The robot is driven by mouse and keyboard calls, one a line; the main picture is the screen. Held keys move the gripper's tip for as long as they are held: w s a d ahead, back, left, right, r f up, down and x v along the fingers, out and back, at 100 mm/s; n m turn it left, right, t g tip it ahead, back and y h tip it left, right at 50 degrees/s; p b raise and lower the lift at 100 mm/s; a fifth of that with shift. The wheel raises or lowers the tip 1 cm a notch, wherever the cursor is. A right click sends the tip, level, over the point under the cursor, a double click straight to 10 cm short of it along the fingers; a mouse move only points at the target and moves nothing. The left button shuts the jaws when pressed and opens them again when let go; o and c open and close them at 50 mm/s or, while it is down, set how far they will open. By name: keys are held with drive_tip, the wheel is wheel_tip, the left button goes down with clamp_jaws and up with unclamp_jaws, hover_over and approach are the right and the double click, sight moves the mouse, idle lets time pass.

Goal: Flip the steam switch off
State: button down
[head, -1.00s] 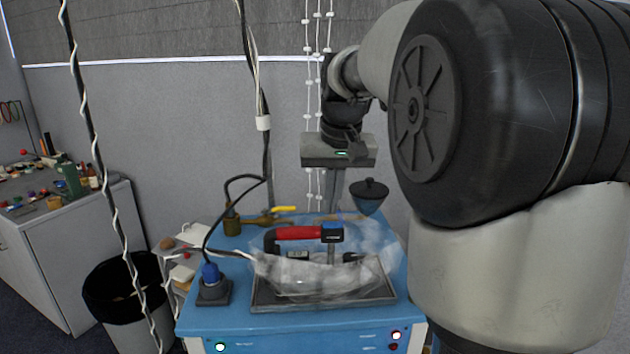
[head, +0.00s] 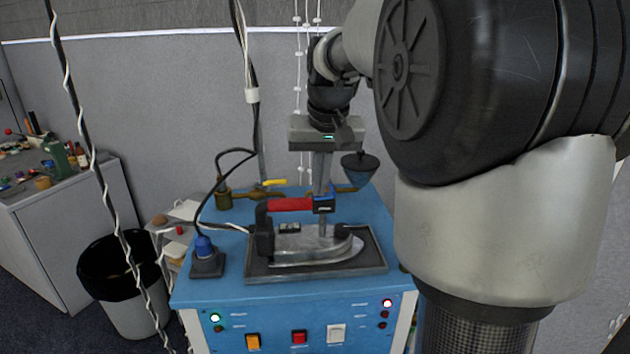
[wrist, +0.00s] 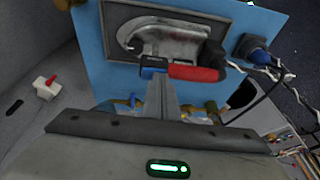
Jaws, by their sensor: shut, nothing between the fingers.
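A steam iron (head: 310,250) with a red handle (head: 290,205) lies on a dark tray on the blue station; no steam shows around it. The front panel has orange (head: 252,341), red (head: 299,337) and white (head: 336,333) switches with unreadable labels.
A brass valve with a yellow lever (head: 273,182) is behind. A bin (head: 118,280) stands left; cables hang in front.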

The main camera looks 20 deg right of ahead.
sight(328, 196)
drive_tip(key=shift+s+d+f, duration=0.1)
drive_tip(key=shift+s+d, duration=0.2)
drive_tip(key=shift+d, duration=0.5)
drive_tip(key=shift+r+p, duration=0.4)
drive_tip(key=shift+p, duration=0.1)
wheel_tip(328, 196, up, 5)
drive_tip(key=p, duration=0.4)
drive_tip(key=shift+f, duration=0.2)
drive_tip(key=v, duration=0.8)
drive_tip(key=shift+s+a+r, duration=0.2)
drive_tip(key=shift+s+r, duration=0.05)
drive_tip(key=shift+r, duration=0.1)
drive_tip(key=b, duration=0.4)
drive_tip(key=w+b, duration=0.1)
drive_tip(key=b, duration=0.3)
drive_tip(key=shift+a+r, duration=0.2)
